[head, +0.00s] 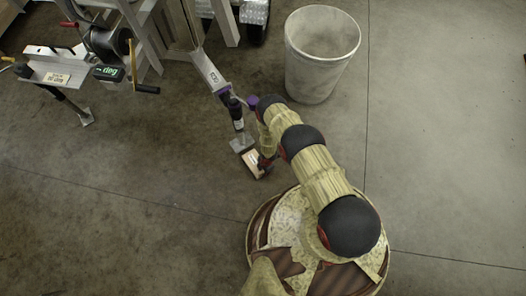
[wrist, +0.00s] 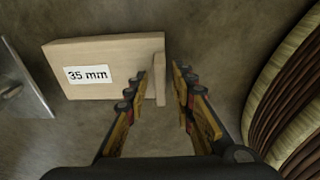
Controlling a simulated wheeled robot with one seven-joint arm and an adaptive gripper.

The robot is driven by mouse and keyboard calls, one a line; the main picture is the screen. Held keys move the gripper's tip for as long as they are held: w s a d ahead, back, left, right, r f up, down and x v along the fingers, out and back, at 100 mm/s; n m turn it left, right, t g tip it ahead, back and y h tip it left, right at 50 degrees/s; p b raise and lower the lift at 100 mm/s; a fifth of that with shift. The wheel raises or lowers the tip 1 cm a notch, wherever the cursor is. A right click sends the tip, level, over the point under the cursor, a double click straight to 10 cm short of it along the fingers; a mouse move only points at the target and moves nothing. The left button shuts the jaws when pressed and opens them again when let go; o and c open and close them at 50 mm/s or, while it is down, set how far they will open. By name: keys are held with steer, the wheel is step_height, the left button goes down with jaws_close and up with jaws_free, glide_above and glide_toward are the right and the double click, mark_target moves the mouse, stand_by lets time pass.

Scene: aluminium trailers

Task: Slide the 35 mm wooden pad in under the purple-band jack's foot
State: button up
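The 35 mm wooden pad (head: 252,163) lies on the floor just in front of the purple-band jack (head: 236,115). In the wrist view the pad (wrist: 115,55) has a white "35 mm" label and an upright wooden tab at its right end. The jack's metal foot (head: 241,144) also shows at the left edge of the wrist view (wrist: 18,85), apart from the pad. My gripper (wrist: 160,80) is open, with one finger on each side of the tab and a gap visible at the right finger. In the head view my gripper (head: 266,162) is partly hidden by my arm.
A white bucket (head: 320,60) stands behind and right of the jack. The trailer frame (head: 180,25) and a wheel (head: 256,20) are at the back. The floor left of the pad is clear.

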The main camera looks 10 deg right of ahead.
steer(key=shift+o, duration=0.5)
steer(key=shift+s, duration=0.1)
step_height(320, 180, up, 23)
steer(key=d, duration=0.2)
steer(key=shift+w+d+r, duration=0.15)
steer(key=shift+w+d, duration=0.2)
steer(key=shift+w, duration=0.1)
stand_by(0.5)
